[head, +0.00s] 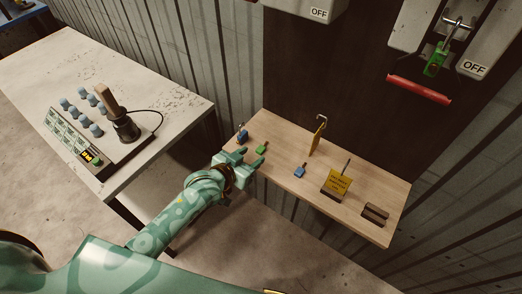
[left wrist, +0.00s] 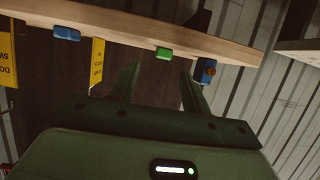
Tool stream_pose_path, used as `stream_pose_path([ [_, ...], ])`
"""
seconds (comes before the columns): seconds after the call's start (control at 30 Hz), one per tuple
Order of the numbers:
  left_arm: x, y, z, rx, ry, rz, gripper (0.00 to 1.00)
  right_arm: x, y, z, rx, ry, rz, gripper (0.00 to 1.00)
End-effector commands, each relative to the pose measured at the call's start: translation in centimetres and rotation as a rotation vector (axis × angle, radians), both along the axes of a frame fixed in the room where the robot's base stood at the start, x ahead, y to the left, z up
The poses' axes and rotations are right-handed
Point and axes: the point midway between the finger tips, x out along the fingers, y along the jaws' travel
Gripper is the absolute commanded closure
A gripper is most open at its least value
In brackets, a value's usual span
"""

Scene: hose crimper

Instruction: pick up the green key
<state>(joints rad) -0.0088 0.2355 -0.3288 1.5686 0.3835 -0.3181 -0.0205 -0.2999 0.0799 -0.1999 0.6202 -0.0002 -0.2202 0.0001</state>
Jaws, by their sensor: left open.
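The small green key (head: 262,149) lies on the wooden shelf near its left end, to the right of a blue padlock (head: 242,134). My left gripper (head: 252,157) is open and empty, just short of the shelf's front edge and pointing toward the green key. In the left wrist view the green key (left wrist: 163,53) shows at the shelf edge, beyond and between my two spread fingers (left wrist: 160,72). I see no contact with it. The key's far part is hidden in that view. My right gripper is not in view.
The wooden shelf (head: 280,183) also holds a blue key (head: 300,170), yellow tags (head: 338,182) and a dark brown block (head: 375,214). A green padlock (head: 435,60) hangs on the switch box above a red bar (head: 419,89). A worktable (head: 150,90) with a crimper device stands left.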

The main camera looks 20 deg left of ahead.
Motion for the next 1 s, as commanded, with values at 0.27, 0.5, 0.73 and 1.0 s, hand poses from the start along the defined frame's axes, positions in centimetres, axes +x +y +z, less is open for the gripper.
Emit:
stream_pose_path([
  [0.27, 3.8, -1.0, -1.9, -0.001, -0.001, 0.001, 0.53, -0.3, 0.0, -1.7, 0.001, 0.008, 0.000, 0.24],
  [0.5, 4.4, -1.1, -1.9, 0.001, -0.001, 0.000, 0.53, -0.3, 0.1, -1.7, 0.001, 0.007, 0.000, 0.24],
  [0.73, 4.3, -1.1, -1.9, 0.001, -0.001, 0.001, 1.00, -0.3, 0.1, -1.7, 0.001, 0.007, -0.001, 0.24],
  [1.0, 4.3, -1.1, -1.9, 0.001, 0.000, 0.001, 1.00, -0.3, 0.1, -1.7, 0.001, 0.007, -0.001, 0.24],
])
